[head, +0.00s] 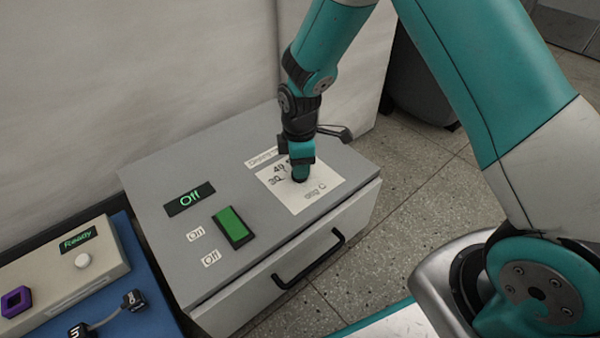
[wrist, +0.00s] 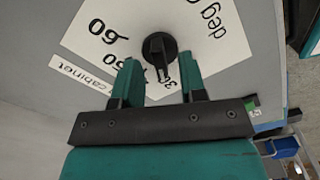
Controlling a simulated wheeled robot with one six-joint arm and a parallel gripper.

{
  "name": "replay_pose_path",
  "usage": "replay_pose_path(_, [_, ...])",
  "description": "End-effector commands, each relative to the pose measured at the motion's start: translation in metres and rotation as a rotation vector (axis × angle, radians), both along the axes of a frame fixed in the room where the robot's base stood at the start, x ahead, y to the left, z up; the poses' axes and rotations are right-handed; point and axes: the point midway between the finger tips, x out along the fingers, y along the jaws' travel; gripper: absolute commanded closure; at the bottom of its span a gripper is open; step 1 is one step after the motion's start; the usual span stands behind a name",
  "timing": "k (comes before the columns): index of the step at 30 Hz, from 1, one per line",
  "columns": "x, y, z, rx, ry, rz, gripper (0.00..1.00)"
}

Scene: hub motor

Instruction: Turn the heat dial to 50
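The heat dial (wrist: 159,47) is a round black knob with a raised bar, on a white label (wrist: 228,45) with printed numbers and "deg C". In the wrist view its bar points down the picture, toward my gripper, near a partly hidden number. My gripper (wrist: 160,64) is open, its two teal fingers on either side of the bar's lower end, with gaps visible. In the head view my gripper (head: 300,166) points down over the label, and the dial is mostly hidden beneath it; "30" and "40" show to its left.
A beige box (head: 75,265) reading "Ready" stands at left on a blue surface.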

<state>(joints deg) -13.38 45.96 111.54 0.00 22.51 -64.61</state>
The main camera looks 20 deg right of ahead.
Motion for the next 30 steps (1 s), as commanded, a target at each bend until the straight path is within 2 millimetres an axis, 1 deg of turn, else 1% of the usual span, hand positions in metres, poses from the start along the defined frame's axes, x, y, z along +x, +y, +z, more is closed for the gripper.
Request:
replay_pose_path(1, [0.0000, 0.0000, -0.0063, 0.000, 0.000, 0.000, 0.62])
replay_pose_path(3, [-0.0001, 0.0000, -0.0090, 0.000, 0.000, 0.000, 0.62])
replay_pose_path(12, [0.0000, 0.0000, -0.0094, 0.000, 0.000, 0.000, 0.62])
replay_pose_path(13, [0.0000, 0.0000, -0.0094, 0.000, 0.000, 0.000, 0.66])
replay_pose_path(14, [0.0000, 0.0000, -0.0093, 0.000, 0.000, 0.000, 0.73])
replay_pose_path(15, [0.0000, 0.0000, -0.0093, 0.000, 0.000, 0.000, 0.82])
replay_pose_path(17, [0.0000, 0.0000, -0.0093, 0.000, 0.000, 0.000, 0.96])
replay_pose_path(18, [0.0001, 0.0000, -0.0093, 0.000, 0.000, 0.000, 1.00])
replay_pose_path(26, [0.0001, 0.0000, -0.0083, 0.000, 0.000, -0.011, 1.00])
replay_pose_path(30, [0.0002, 0.0000, -0.0064, 0.000, -0.001, -0.049, 1.00])
